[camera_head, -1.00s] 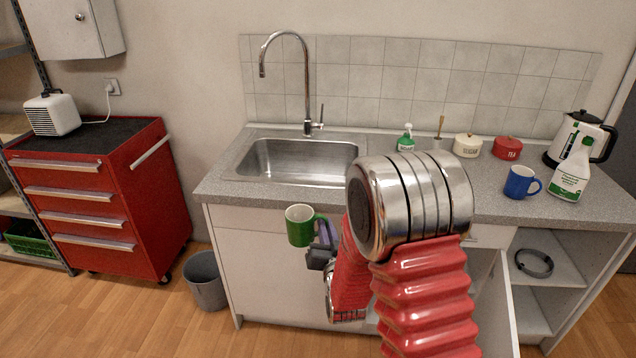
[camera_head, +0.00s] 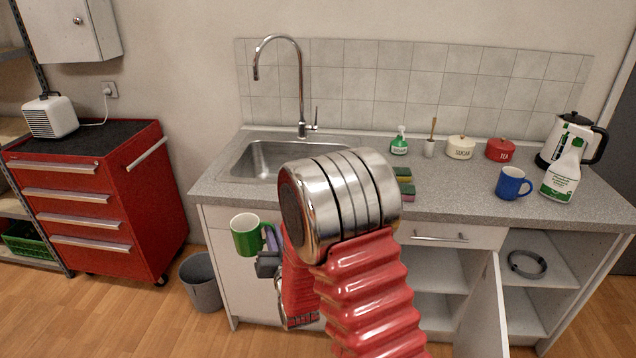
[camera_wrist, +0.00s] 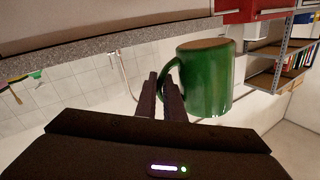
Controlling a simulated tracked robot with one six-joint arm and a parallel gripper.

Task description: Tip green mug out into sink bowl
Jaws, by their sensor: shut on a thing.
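The green mug (camera_head: 247,237) is upright or nearly so in the head view, its pale inside facing up. It is in front of the cabinet and lower than the counter's front edge. My gripper (camera_head: 270,243) is shut on its handle, at the mug's right side. In the wrist view the mug (camera_wrist: 208,80) shows beside the fingertips (camera_wrist: 160,90), with the handle between them. The sink bowl (camera_head: 262,158) is set in the counter, behind and above the mug. My arm hides its right part. I cannot see whether anything is in the mug.
A tall tap (camera_head: 301,90) stands behind the sink. A blue mug (camera_head: 512,184), spray bottle (camera_head: 562,172), kettle (camera_head: 571,138) and sponges (camera_head: 405,183) are on the counter (camera_head: 455,198). A cabinet door (camera_head: 487,310) hangs open. A grey bin (camera_head: 202,283) stands at left.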

